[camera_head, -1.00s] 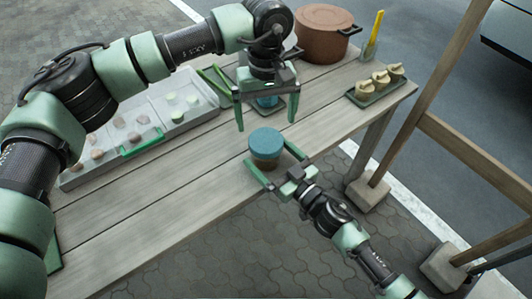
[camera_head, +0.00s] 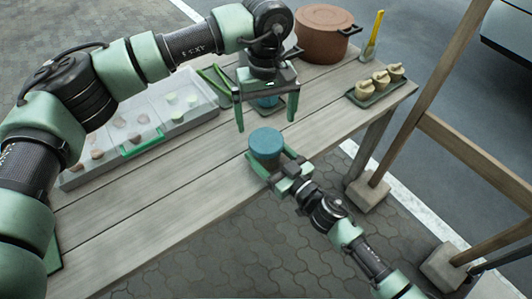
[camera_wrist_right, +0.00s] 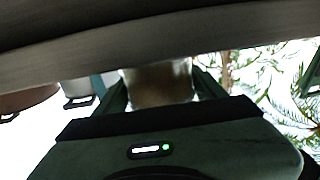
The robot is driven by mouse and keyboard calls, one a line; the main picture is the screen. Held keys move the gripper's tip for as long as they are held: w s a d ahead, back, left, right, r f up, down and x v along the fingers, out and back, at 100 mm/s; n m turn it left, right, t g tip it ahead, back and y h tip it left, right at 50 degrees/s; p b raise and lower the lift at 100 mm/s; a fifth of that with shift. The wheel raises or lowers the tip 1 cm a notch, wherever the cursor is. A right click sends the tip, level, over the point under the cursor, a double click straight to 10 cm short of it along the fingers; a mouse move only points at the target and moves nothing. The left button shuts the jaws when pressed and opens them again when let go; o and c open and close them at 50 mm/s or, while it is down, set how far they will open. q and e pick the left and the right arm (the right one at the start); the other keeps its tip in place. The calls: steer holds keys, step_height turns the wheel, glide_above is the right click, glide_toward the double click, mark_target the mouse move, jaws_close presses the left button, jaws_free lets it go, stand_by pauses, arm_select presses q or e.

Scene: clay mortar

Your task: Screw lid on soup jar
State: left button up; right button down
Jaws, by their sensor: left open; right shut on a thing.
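The soup jar (camera_wrist_right: 160,85) is a short brownish glass jar near the table's front edge. A round blue lid (camera_head: 266,141) sits on top of it; I cannot tell how tightly. My right gripper (camera_head: 272,172) comes from the front right and is shut on the jar's lower part, hiding much of it in the head view. In the right wrist view the jar shows between the two fingers. My left gripper (camera_head: 265,122) is open and empty, fingers pointing down, just above and behind the lid in the picture.
A sectioned ingredient tray (camera_head: 185,122) lies at the left. A brown pot (camera_head: 322,35) stands at the back, and a tray (camera_head: 365,97) of dumpling-like pieces at the right. Something blue (camera_head: 268,101) sits behind my left gripper.

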mark_target(266, 140)
arm_select(q)
steer(key=n, duration=1.3)
steer(key=shift+n, duration=0.4)
steer(key=n, duration=1.2)
steer(key=shift+n, duration=0.4)
steer(key=shift+f, duration=4)
